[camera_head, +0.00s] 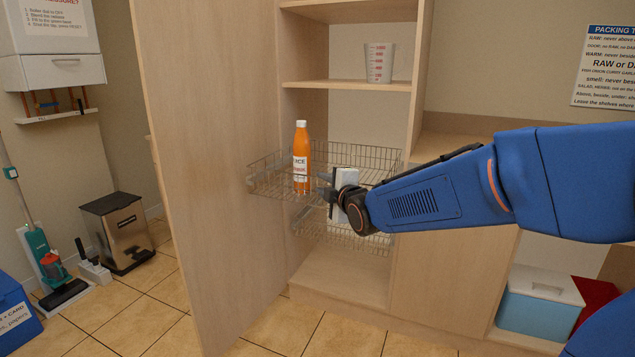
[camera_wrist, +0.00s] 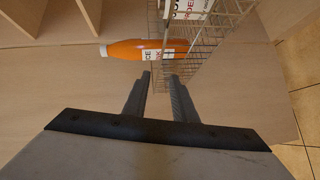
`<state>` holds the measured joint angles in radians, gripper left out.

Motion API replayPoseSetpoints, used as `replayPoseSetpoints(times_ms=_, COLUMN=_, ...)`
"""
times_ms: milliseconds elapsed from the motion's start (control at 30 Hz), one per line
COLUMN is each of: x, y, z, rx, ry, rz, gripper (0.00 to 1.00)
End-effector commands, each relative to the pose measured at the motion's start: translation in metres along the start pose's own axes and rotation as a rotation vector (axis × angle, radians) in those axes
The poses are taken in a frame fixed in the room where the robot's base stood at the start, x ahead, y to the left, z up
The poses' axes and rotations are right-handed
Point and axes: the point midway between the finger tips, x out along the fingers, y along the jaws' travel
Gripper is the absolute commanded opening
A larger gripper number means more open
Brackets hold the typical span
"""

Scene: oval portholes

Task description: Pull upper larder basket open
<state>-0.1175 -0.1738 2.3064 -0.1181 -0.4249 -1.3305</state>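The upper larder basket (camera_head: 270,172) is a wire basket in the open tall cabinet. Its front left corner stands out past the cabinet opening, in front of the open door. An orange bottle (camera_head: 301,160) with a white label stands in it; the bottle also shows in the wrist view (camera_wrist: 125,49). My gripper (camera_head: 322,190) is at the basket's front side. In the wrist view its two dark fingers (camera_wrist: 159,77) are apart, with a gap between them, close to the basket's wires (camera_wrist: 205,45). I cannot tell whether they touch the rim.
A lower wire basket (camera_head: 325,229) sits beneath. The tall door (camera_head: 205,150) stands open at the left. A measuring cup (camera_head: 380,62) is on a shelf above. The tiled floor in front is clear.

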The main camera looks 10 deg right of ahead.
Motion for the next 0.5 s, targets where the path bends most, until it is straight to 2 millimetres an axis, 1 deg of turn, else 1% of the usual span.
replayPoseSetpoints(times_ms=33, x=-0.009, y=0.0, z=0.0, rx=0.0, ry=0.0, rz=0.001, gripper=0.25)
replayPoseSetpoints(times_ms=200, x=-0.034, y=0.0, z=0.0, rx=0.001, ry=0.0, rz=0.001, gripper=0.25)
replayPoseSetpoints(times_ms=333, x=-0.049, y=0.0, z=0.0, rx=0.0, ry=0.0, rz=0.001, gripper=0.25)
replayPoseSetpoints(times_ms=500, x=-0.061, y=0.0, z=0.0, rx=0.0, ry=0.0, rz=0.0, gripper=0.25)
